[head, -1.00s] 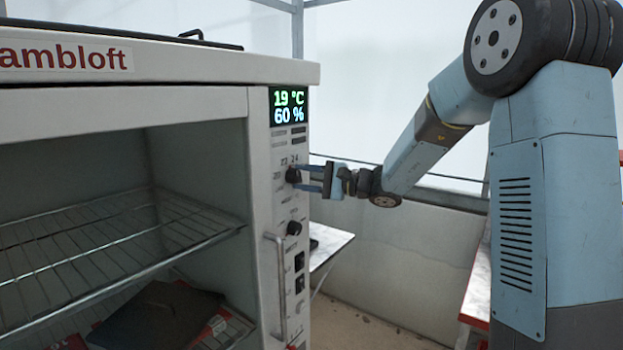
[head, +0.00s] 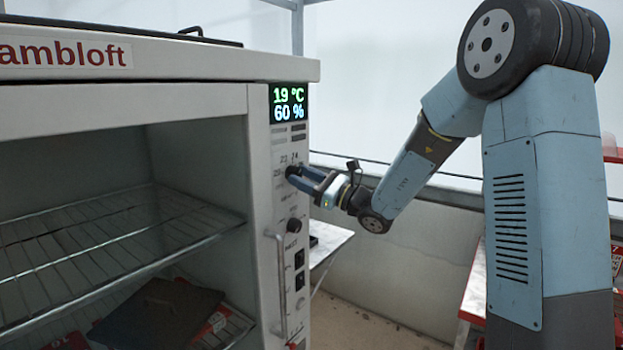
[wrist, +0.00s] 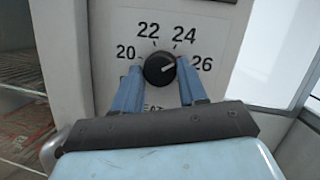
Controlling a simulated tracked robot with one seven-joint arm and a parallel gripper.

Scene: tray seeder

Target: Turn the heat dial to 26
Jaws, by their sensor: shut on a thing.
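The heat dial (wrist: 158,69) is a round black knob on the white control panel, with 20, 22, 24 and 26 printed around it. The display (head: 289,104) above reads 19 °C and 60 %.
A second black knob (head: 294,225) and dark switches (head: 299,270) sit below on the panel. A vertical door handle (head: 277,285) stands out left of them. The open cabinet holds wire racks (head: 110,245). A small table (head: 328,240) stands behind; the space right of the panel is open.

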